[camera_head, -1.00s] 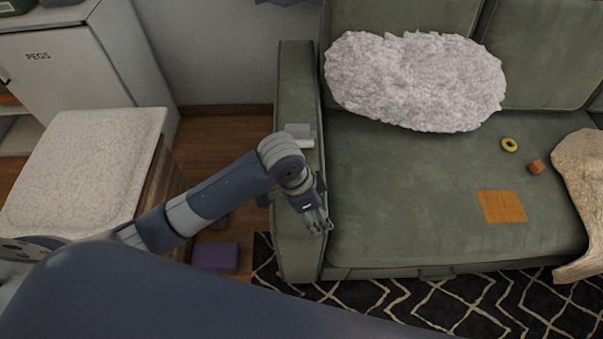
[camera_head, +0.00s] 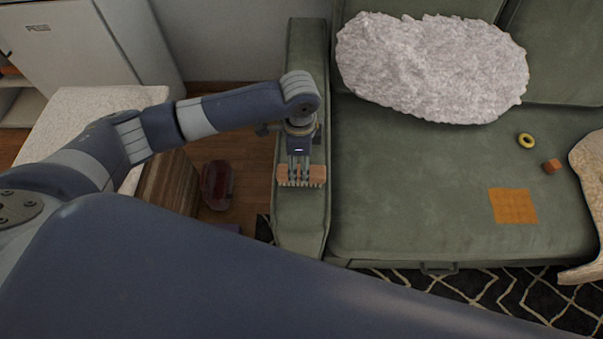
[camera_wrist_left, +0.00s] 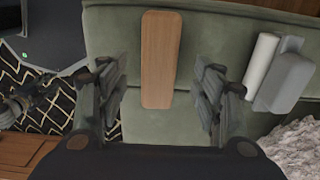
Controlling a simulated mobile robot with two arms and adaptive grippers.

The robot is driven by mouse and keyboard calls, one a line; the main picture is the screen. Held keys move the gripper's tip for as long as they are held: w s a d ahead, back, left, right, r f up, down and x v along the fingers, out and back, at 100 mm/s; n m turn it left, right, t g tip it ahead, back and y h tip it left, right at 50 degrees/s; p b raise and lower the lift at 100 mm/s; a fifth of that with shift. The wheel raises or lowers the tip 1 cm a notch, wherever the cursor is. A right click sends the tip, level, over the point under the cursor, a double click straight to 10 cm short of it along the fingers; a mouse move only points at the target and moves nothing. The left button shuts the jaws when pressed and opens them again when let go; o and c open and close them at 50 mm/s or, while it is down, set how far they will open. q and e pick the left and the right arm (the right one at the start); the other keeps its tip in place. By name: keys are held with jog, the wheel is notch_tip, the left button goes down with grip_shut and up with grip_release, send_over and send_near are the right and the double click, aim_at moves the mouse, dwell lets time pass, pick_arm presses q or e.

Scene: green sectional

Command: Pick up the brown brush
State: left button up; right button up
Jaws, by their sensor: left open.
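The brown brush (camera_head: 317,175) lies on the sofa's left armrest, with a wooden brown back. In the left wrist view the brush (camera_wrist_left: 160,45) shows as a long brown wooden bar between my open fingers, with clear gaps on both sides. My left gripper (camera_head: 300,172) is open and empty, pointing down over the armrest; its fingers cover the brush's middle in the head view. I cannot tell how high the fingertips are above the brush.
The green armrest (camera_head: 298,225) also holds a white cylinder (camera_wrist_left: 261,66) and a grey block (camera_wrist_left: 282,82) beside the brush. A fluffy pillow (camera_head: 430,65), yellow ring (camera_head: 526,140), orange cube (camera_head: 552,166) and orange cloth (camera_head: 513,206) lie on the sofa. A dark red object (camera_head: 217,185) is on the floor.

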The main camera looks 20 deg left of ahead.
pick_arm(q)
jog(key=f, duration=0.5)
jog(key=shift+d+f, duration=0.15)
jog(key=shift+d, duration=0.1)
jog(key=c, duration=1.2)
